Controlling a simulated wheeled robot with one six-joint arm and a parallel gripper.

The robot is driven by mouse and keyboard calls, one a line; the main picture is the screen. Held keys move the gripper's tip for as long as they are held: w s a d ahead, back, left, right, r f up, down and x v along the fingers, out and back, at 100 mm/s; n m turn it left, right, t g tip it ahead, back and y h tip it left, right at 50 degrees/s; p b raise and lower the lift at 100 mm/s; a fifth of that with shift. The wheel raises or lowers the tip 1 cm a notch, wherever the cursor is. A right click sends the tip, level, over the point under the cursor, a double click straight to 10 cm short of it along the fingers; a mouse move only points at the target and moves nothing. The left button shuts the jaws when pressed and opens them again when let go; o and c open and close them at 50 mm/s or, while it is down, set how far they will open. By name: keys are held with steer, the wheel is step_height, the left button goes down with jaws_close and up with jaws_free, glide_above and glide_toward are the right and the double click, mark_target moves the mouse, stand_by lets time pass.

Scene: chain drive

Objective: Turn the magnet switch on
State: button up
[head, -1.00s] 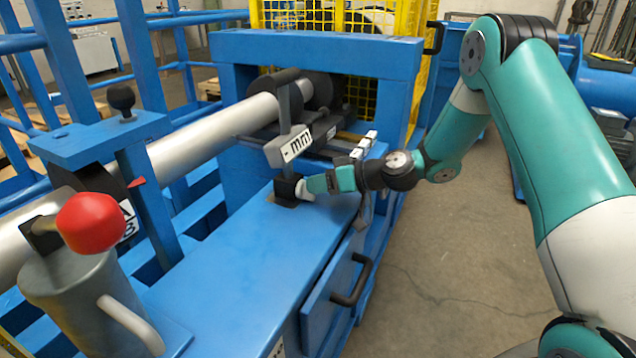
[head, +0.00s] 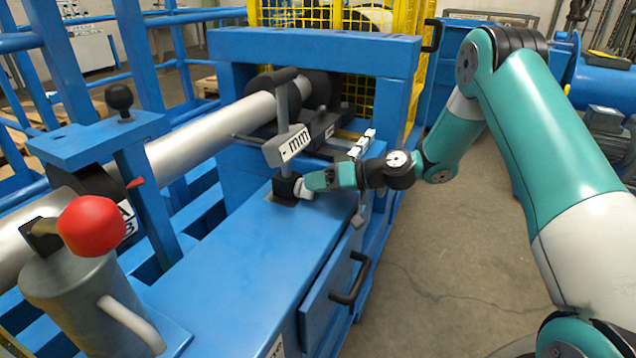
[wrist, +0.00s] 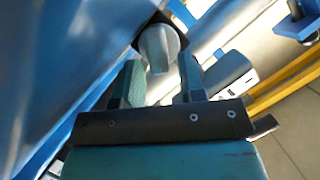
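The magnet switch is a black block (head: 284,189) with a pale rounded knob (head: 302,189) on the right side, on top of the blue machine bed. My gripper (head: 313,183) reaches it from the right, with its teal fingers at the knob. In the wrist view, the pale knob (wrist: 160,46) lies between the two fingertips of my gripper (wrist: 160,76) and fills the gap. My gripper looks shut on it, though contact is partly hidden. The black block is mostly hidden behind the knob there.
A grey lever with an "mm" plate (head: 295,144) stands just above the switch. White blocks (head: 361,144) and a blue drawer with a black handle (head: 350,280) are near my gripper. A red knob (head: 91,226) stands at front left.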

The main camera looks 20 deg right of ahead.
steer(key=shift+o, duration=0.3)
steer(key=p+v, duration=0.1)
steer(key=v, duration=1.6)
steer(key=shift+d, duration=0.15)
steer(key=shift+s, duration=0.1)
